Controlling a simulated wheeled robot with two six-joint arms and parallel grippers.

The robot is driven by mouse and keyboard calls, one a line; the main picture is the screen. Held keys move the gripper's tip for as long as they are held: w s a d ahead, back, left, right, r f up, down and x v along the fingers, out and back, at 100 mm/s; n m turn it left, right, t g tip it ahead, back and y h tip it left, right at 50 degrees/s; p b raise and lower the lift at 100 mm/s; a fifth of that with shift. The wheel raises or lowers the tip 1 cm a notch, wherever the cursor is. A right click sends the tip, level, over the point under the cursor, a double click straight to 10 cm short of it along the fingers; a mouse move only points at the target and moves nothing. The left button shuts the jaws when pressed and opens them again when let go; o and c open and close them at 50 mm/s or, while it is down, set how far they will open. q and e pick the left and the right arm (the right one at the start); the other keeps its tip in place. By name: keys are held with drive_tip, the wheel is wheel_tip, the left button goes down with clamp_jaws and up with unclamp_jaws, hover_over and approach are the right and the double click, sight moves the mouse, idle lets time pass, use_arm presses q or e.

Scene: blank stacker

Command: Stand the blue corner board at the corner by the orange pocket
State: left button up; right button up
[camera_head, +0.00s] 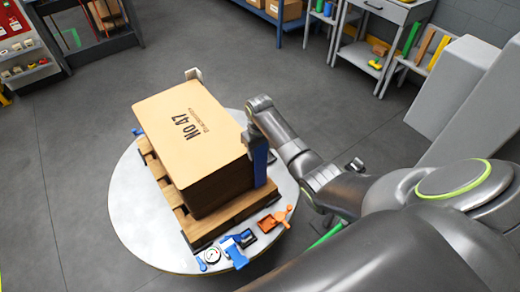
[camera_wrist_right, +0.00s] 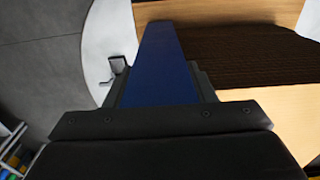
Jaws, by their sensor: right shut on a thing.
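The blue corner board (camera_head: 260,166) stands about upright beside the near right corner of the carton stack, on the side of the orange pocket (camera_head: 268,224). My right gripper (camera_head: 252,136) is shut on the board's upper part. In the right wrist view the blue board (camera_wrist_right: 160,65) runs between the fingers, with the stack's dark brown side (camera_wrist_right: 240,58) close by on the right. I cannot tell whether board and stack touch. The stack, its top carton (camera_head: 185,125) marked "NO 47", rests on a wooden pallet (camera_head: 235,215). My left gripper is out of view.
The pallet sits on a round pale table (camera_head: 135,210). A blue tool (camera_head: 236,252), a round gauge (camera_head: 212,255) and an orange tool (camera_head: 283,213) lie along its near edge. A pale upright piece (camera_head: 193,74) stands at the stack's far corner. Shelves and a trolley stand farther back.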

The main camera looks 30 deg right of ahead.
drive_tip(key=shift+s+a+f, duration=0.15)
drive_tip(key=shift+s+f, duration=0.3)
drive_tip(key=shift+f, duration=0.35)
drive_tip(key=shift+w+f, duration=0.2)
drive_tip(key=shift+w, duration=0.05)
drive_tip(key=shift+c, duration=0.5)
drive_tip(key=o, duration=0.7)
drive_tip(key=shift+w, duration=0.2)
drive_tip(key=o, duration=0.5)
drive_tip(key=shift+c, duration=0.2)
wheel_tip(320, 180, up, 18)
drive_tip(key=p, duration=0.4)
drive_tip(key=shift+f, duration=0.2)
